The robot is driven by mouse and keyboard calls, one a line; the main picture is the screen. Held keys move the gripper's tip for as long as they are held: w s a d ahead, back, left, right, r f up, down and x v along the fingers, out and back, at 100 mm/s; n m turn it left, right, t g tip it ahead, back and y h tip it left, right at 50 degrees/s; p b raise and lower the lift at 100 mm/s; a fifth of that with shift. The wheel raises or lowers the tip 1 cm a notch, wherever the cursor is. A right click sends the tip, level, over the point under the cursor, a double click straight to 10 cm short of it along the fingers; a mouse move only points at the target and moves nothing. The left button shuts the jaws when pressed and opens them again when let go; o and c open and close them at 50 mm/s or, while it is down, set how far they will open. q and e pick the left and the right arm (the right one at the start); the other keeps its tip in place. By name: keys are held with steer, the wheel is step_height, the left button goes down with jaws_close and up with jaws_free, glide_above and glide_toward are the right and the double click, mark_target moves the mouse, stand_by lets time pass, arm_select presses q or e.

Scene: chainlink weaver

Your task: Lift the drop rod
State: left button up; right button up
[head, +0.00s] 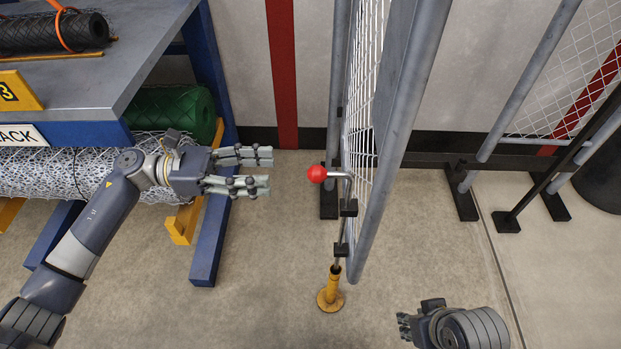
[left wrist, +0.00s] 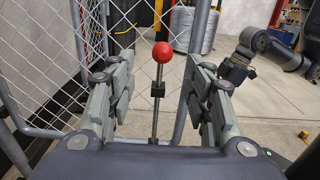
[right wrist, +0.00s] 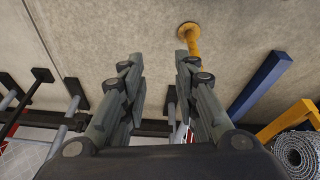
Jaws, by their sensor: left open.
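The drop rod (head: 339,250) stands upright on the gate's end, with a red ball (head: 317,174) on its side handle. Its lower end meets a yellow floor socket (head: 330,297); I cannot tell how deep it sits. My left gripper (head: 271,171) is open and empty, pointing at the red ball from the left with a gap between. In the left wrist view the ball (left wrist: 162,52) and rod (left wrist: 155,118) show between the open fingers (left wrist: 160,95). My right gripper (right wrist: 160,75) is open and empty, low at the right of the gate; its view shows the yellow socket (right wrist: 189,32).
The mesh gate (head: 365,100) stands just right of the rod. A blue rack (head: 215,215) with wire mesh rolls (head: 70,175) and a green roll (head: 175,108) is close at left. Fence feet (head: 460,195) stand at right. Floor between rack and gate is clear.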

mark_target(317, 172)
arm_select(q)
steer(key=d+p, duration=0.1)
steer(key=d, duration=1)
steer(key=shift+s, duration=0.15)
arm_select(e)
steer(key=x, duration=0.2)
steer(key=shift+w+f, duration=0.1)
steer(key=shift+f, duration=0.25)
